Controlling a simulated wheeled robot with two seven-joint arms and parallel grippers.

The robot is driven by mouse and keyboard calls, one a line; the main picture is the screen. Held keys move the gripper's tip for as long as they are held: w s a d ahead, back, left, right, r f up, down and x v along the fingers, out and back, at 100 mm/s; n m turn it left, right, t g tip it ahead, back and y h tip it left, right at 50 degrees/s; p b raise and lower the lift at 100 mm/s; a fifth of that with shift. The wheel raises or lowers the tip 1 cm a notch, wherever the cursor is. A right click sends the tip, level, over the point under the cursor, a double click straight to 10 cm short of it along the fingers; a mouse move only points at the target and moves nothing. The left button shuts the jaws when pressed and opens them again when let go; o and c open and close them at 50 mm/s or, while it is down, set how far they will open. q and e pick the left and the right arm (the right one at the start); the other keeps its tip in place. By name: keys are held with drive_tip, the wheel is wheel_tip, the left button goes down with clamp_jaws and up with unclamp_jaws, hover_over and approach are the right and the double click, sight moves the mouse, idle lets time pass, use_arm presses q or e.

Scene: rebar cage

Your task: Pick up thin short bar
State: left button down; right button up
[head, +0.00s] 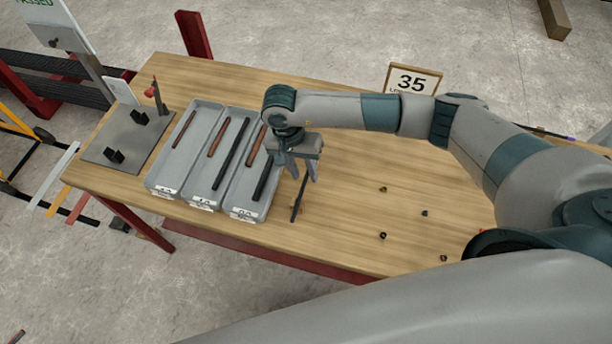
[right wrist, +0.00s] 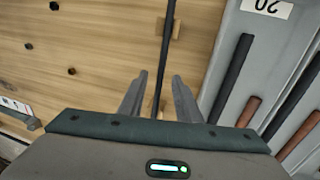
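A thin dark bar (head: 296,209) lies at the right of the trays, over the wooden table. In the right wrist view the bar (right wrist: 166,50) rests across small wooden blocks (right wrist: 173,28). My right gripper (head: 298,172) is above the bar and points down. In the right wrist view the gripper (right wrist: 160,75) is open, with the bar seen between its two fingers and a gap on each side. The fingers partly hide the bar in the head view. I cannot tell how far the fingertips are above it. My left gripper is not in view.
Three grey trays, left (head: 157,174), middle (head: 196,186) and right (head: 236,203), hold brown and dark bars close beside the gripper. A grey plate (head: 103,153) with black fixtures stands further left. Several small dark pieces lie on the table (head: 345,215) at right. A "35" sign (head: 412,80) stands behind.

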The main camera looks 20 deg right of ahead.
clamp_jaws()
drive_tip(key=shift+r, duration=0.1)
drive_tip(key=shift+r+b, duration=0.75)
wheel_tip(320, 180, up, 2)
drive_tip(key=shift+s+r+b, duration=0.1)
drive_tip(key=shift+r+b, duration=0.05)
drive_tip(key=shift+b, duration=0.65)
drive_tip(key=s+r+b, duration=0.2)
drive_tip(key=s+r, duration=0.1)
drive_tip(key=s, duration=0.2)
drive_tip(key=s+a+r+b, duration=0.1)
drive_tip(key=s+r+b, duration=0.1)
drive_tip(key=s+r, duration=0.2)
drive_tip(key=shift+s, duration=1.25)
